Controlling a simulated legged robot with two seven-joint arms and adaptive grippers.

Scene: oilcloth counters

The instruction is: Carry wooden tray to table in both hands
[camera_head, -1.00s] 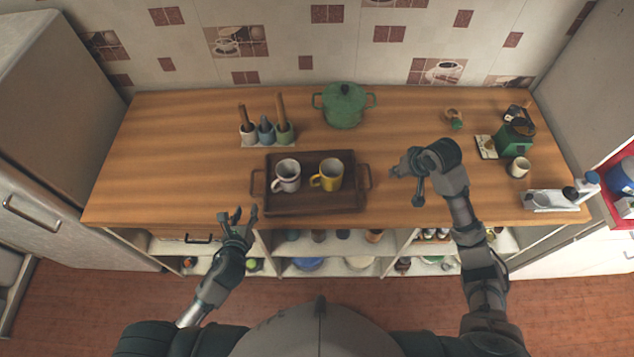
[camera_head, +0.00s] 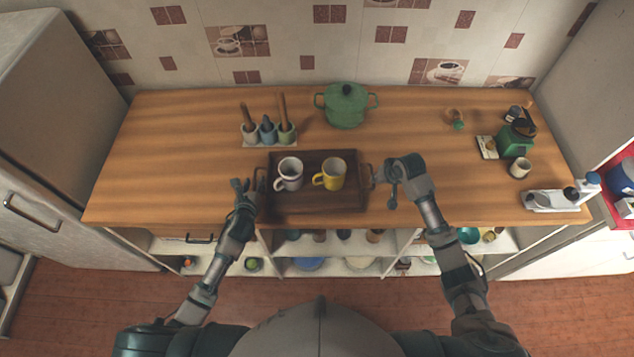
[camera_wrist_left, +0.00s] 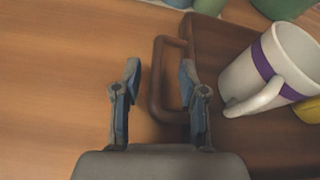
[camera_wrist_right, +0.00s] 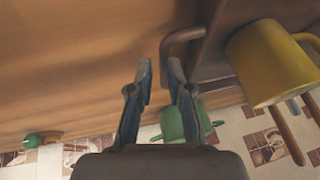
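The dark wooden tray (camera_head: 318,204) lies on the counter with a handle at each short end. A white mug with a purple band (camera_head: 289,177) and a yellow mug (camera_head: 331,178) stand in it. My left gripper (camera_head: 246,188) is at the tray's left end. In the left wrist view its fingers (camera_wrist_left: 160,72) are apart, with the left handle (camera_wrist_left: 158,80) showing between them. My right gripper (camera_head: 382,184) is beside the right handle. In the right wrist view its fingers (camera_wrist_right: 159,72) are apart, and the right handle (camera_wrist_right: 181,44) lies just beyond their tips.
A green pot (camera_head: 345,106) and a utensil holder (camera_head: 268,134) stand behind the tray. A green coffee maker (camera_head: 516,139), a cup (camera_head: 519,168) and a white rack (camera_head: 551,201) are at the right. The counter (camera_head: 155,180) is clear at the left.

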